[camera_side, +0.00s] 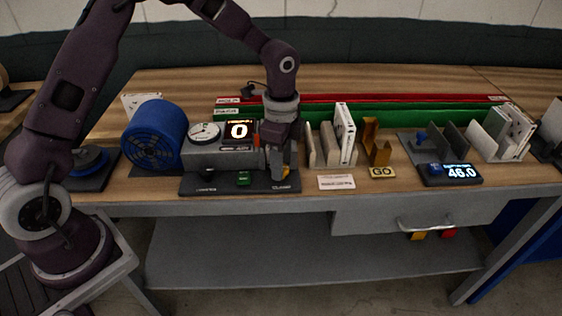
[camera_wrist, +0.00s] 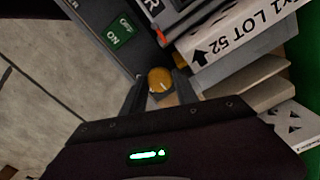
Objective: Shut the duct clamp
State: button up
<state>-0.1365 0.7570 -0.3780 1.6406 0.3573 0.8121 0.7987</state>
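The duct unit (camera_side: 215,155) is a grey housing on a dark base plate, with a blue fan at its left. The base carries a "CLAMP" label at its front right. A round yellow-orange knob (camera_wrist: 160,80), apparently the clamp's handle, shows in the wrist view. In the side view only a bit of orange shows beside my fingers. My gripper (camera_side: 277,168) points down over the right end of the base. Its fingertips, also in the wrist view (camera_wrist: 160,84), stand apart on either side of the knob. I cannot tell whether they touch it.
A green switch (camera_side: 243,179) is on the base plate, left of my gripper. A lit display (camera_side: 239,130) and a round gauge (camera_side: 204,132) top the housing. A rack with a white box (camera_side: 344,126) stands close right. A "GO" block (camera_side: 382,172) lies farther right.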

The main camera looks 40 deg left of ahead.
jog(key=o, duration=0.4)
jog(key=shift+c, duration=0.2)
notch_tip(320, 180, up, 8)
jog(key=shift+r, duration=0.1)
jog(key=shift+s, duration=0.1)
jog(key=s+a+r+n+t+y, duration=0.1)
jog(key=s+a+r+n+t, duration=0.15)
jog(key=s+r, duration=0.4)
jog(key=s+r+n+t, duration=0.1)
jog(key=s+n, duration=0.4)
jog(key=s, duration=0.5)
jog(key=s+a+r+n+t+h, duration=0.1)
jog(key=s+r+n, duration=0.3)
jog(key=s, duration=0.6)
jog(key=shift+a+n+t, duration=0.15)
jog(key=shift+n+t, duration=0.4)
jog(key=shift+n, duration=0.5)
